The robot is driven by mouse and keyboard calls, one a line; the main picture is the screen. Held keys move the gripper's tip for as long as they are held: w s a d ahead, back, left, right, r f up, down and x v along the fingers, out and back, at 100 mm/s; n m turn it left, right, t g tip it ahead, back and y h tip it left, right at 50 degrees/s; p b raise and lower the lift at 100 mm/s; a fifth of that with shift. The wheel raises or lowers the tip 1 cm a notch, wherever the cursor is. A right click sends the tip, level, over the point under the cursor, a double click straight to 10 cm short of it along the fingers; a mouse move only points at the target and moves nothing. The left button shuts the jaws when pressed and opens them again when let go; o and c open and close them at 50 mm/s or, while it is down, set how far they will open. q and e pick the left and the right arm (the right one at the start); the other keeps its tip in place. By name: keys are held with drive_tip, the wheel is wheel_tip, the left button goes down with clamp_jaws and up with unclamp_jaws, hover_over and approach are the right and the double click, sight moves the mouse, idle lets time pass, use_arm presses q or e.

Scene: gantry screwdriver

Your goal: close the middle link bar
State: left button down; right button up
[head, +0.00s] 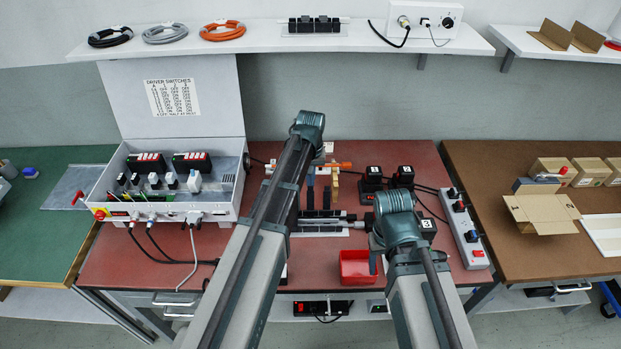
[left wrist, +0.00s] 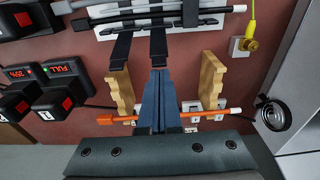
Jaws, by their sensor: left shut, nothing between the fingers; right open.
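The link block (head: 335,224) lies on the red bench, and its pale base also shows at the top of the left wrist view (left wrist: 172,28). The middle link bar (left wrist: 158,46) is a black strap sticking out from the block. My left gripper (left wrist: 158,78) is shut and empty. Its dark blue fingertips are at the free end of the middle bar; I cannot tell whether they touch it. A second black bar (left wrist: 121,50) sticks out beside it. A third (left wrist: 190,12) lies across the block.
Two wooden stands (left wrist: 213,78) flank my left fingers, with an orange screwdriver (left wrist: 124,118) across them. A red bin (head: 358,270) stands near the front edge. Black display units (left wrist: 66,84) and an open driver case (head: 165,212) flank the block.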

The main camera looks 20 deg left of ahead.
use_arm(q)
drive_tip(key=shift+s+d+t, duration=0.1)
drive_tip(key=shift+s+t, duration=0.2)
drive_tip(key=shift+s, duration=0.05)
